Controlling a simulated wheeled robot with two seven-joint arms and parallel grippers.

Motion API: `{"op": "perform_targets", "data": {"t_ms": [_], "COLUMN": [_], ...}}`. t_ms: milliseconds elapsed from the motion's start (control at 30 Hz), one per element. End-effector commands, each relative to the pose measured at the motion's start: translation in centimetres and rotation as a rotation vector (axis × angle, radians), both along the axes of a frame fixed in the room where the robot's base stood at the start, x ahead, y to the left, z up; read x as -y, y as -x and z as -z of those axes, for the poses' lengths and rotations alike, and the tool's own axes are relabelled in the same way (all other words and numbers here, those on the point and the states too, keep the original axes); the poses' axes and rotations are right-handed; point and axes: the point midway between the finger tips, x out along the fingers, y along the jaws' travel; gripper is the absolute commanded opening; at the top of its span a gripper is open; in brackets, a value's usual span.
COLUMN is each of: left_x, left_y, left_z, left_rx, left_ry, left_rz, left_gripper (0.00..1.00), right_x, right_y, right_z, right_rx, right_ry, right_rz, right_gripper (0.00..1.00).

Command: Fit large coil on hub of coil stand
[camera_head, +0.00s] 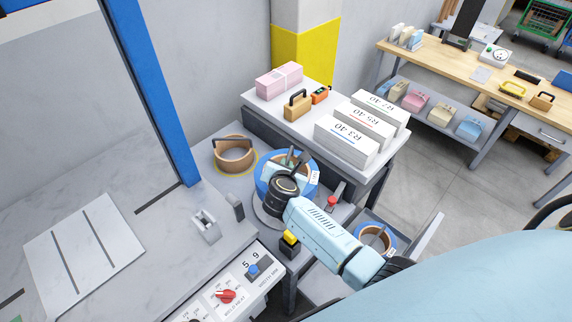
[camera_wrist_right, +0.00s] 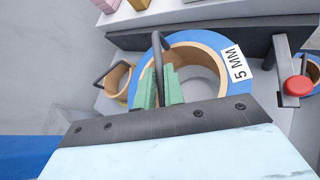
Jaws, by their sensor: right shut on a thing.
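The large coil (camera_head: 266,167) is a blue ring with a brown core, a dark handle and a white label. In the right wrist view the coil (camera_wrist_right: 210,105) shows its label reading "5 MM". My right gripper (camera_head: 293,160) is shut on the handle; its green fingers (camera_wrist_right: 160,88) flank the handle at the core's near left side. The coil is over a grey round plate (camera_head: 262,217), seemingly part of the coil stand. The hub is hidden by my wrist and the coil, so I cannot tell whether the coil is around it. My left gripper is out of view.
A brown ring with a handle (camera_head: 235,160) sits left of the coil. A red knob (camera_head: 332,202) stands close on the right. A smaller blue coil (camera_head: 388,240) lies lower right. The raised shelf (camera_head: 390,150) behind carries paper stacks. A blue post (camera_head: 160,100) rises at left.

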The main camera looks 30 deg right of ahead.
Motion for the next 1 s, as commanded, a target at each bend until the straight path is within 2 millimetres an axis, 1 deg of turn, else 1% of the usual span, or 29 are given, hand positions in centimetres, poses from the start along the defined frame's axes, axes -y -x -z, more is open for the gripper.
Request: {"op": "perform_targets", "data": {"t_ms": [33, 100, 333, 1000], "left_x": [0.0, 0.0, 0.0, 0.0], "left_y": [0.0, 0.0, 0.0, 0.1], "left_z": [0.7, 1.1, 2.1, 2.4], "left_rx": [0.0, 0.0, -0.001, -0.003], "left_ry": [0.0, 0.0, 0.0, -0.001], "left_rz": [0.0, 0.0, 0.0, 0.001], "left_gripper": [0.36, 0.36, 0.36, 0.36], "right_x": [0.0, 0.0, -0.1, 0.0], "right_y": [-0.3, -0.3, -0.3, -0.3], "right_z": [0.3, 0.8, 1.8, 2.0], "right_rx": [0.01, 0.01, 0.011, 0.011], "right_ry": [0.001, 0.001, 0.002, 0.002], "right_rz": [-0.001, -0.002, -0.003, -0.003], "right_gripper": [0.0, 0.0, 0.0, 0.0]}}
